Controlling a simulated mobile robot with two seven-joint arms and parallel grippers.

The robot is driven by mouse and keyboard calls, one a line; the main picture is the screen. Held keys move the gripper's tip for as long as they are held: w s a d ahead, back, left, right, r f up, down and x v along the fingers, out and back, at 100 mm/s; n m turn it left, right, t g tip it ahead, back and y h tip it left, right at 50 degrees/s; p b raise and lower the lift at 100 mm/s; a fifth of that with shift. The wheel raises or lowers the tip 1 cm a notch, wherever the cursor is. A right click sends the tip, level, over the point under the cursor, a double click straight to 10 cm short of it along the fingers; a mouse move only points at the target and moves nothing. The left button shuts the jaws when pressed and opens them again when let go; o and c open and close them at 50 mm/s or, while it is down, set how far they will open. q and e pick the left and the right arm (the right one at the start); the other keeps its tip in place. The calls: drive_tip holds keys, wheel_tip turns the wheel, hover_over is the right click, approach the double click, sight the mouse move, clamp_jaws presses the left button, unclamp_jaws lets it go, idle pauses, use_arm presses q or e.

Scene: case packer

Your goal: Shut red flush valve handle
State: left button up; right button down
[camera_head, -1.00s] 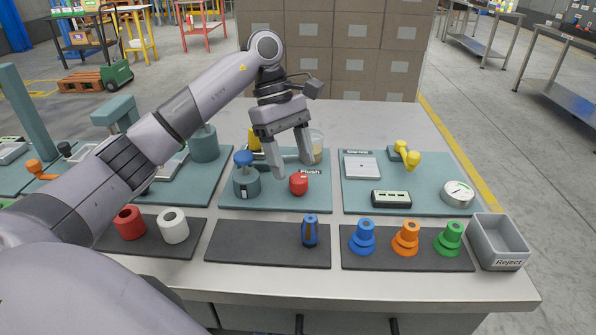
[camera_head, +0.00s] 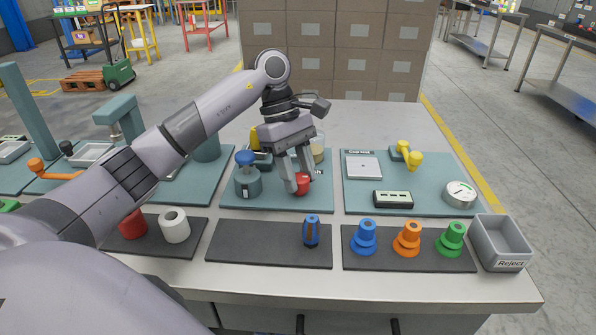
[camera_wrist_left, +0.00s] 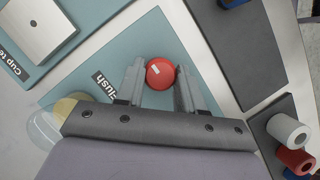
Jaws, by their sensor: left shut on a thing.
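The red flush valve handle (camera_head: 302,184) is a small round red knob on the middle teal panel (camera_head: 280,205), beside the "Flush" label. My left gripper (camera_head: 297,180) reaches down over it with its fingers shut on the knob, and hides part of it in the head view. In the left wrist view the red knob (camera_wrist_left: 160,73) sits between the fingertips, with a small white mark on its top. The "Flush" label (camera_wrist_left: 104,83) shows next to one finger. My right gripper is not in view.
A blue-topped valve (camera_head: 247,178) stands close left of the gripper. A blue cylinder (camera_head: 311,232) stands on the dark mat in front. Blue, orange and green stepped parts (camera_head: 407,240) and a grey reject bin (camera_head: 500,245) are at the right.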

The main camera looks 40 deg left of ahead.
use_arm(q)
drive_tip(key=shift+n, duration=0.3)
drive_tip(key=n+t, duration=0.1)
drive_tip(key=n, duration=0.2)
drive_tip(key=shift+s+b, duration=0.1)
drive_tip(key=shift+b, duration=0.2)
drive_tip(key=n+t, duration=0.1)
drive_tip(key=n, duration=0.1)
drive_tip(key=n+t, duration=0.1)
drive_tip(key=n, duration=0.2)
drive_tip(key=shift+s+t+y, duration=0.1)
drive_tip(key=shift+t+y, duration=0.2)
drive_tip(key=n+t+y+b, duration=0.1)
drive_tip(key=n, duration=0.3)
drive_tip(key=shift+s+d+n, duration=0.1)
drive_tip(key=shift+n, duration=0.3)
drive_tip(key=n, duration=0.2)
drive_tip(key=n+y, duration=0.1)
drive_tip(key=n, duration=0.1)
drive_tip(key=shift+d+t+y, duration=0.1)
drive_tip(key=shift+t+y, duration=0.2)
drive_tip(key=shift+t, duration=0.1)
drive_tip(key=shift+n, duration=0.4)
drive_tip(key=o, duration=1)
drive_tip(key=shift+v, duration=3.6)
